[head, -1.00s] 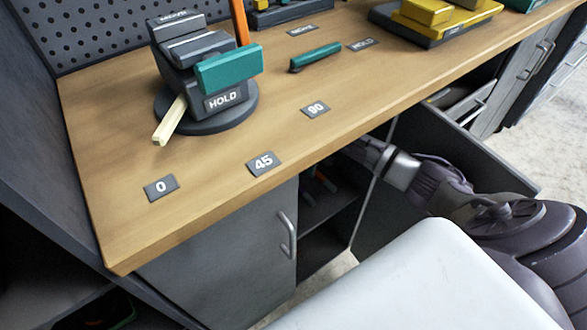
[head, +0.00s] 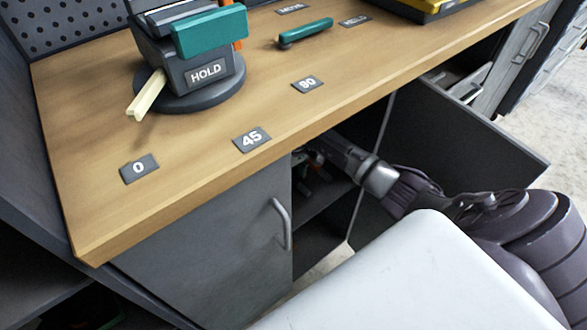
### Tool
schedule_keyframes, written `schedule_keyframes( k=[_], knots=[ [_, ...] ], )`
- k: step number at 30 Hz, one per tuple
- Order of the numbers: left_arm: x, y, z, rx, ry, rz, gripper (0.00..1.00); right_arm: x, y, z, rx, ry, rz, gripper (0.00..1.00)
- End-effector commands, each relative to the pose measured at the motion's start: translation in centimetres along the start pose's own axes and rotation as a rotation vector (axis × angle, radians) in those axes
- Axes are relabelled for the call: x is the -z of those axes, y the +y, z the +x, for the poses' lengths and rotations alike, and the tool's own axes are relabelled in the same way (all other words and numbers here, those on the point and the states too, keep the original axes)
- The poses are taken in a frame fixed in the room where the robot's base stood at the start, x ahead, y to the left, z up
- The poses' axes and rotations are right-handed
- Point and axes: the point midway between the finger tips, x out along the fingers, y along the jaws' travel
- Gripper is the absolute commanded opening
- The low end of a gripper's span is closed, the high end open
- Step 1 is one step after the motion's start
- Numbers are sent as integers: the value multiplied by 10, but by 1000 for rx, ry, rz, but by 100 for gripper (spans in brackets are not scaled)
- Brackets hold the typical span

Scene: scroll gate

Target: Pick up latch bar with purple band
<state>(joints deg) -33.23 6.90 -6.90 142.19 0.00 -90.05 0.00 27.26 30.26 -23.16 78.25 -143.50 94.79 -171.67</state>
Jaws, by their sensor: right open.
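I cannot make out a latch bar with a purple band in this view. My right gripper (head: 308,164) is open at the mouth of the open cabinet (head: 322,212), just under the worktop edge. Its fingers are small and dark against the shadow. Small items (head: 303,188), one with an orange-red part, show dimly in the cabinet below the fingers. I cannot tell what they are or whether the gripper touches them. My left gripper is out of view.
The wooden worktop (head: 190,190) carries a dark fixture (head: 207,92) marked HOLD with a teal block, a teal-handled tool (head: 305,33) and plates marked 0, 45 and 90. A closed grey door (head: 215,255) is left of the opening; an open door (head: 450,145) stands at right.

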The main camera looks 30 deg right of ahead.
Motion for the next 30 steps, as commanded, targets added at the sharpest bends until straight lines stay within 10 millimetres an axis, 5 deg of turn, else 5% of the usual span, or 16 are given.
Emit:
schedule_keyframes(
  k=[10, 18, 30],
  knots=[
    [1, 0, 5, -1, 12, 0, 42, 0, 0, 8, -1, 0, 1, 46],
    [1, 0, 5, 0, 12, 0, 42, 0, 0, 7, -1, 0, 1, 1],
    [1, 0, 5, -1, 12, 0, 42, 1, 1, 6, -1, 2, 1, 0]
  ],
)
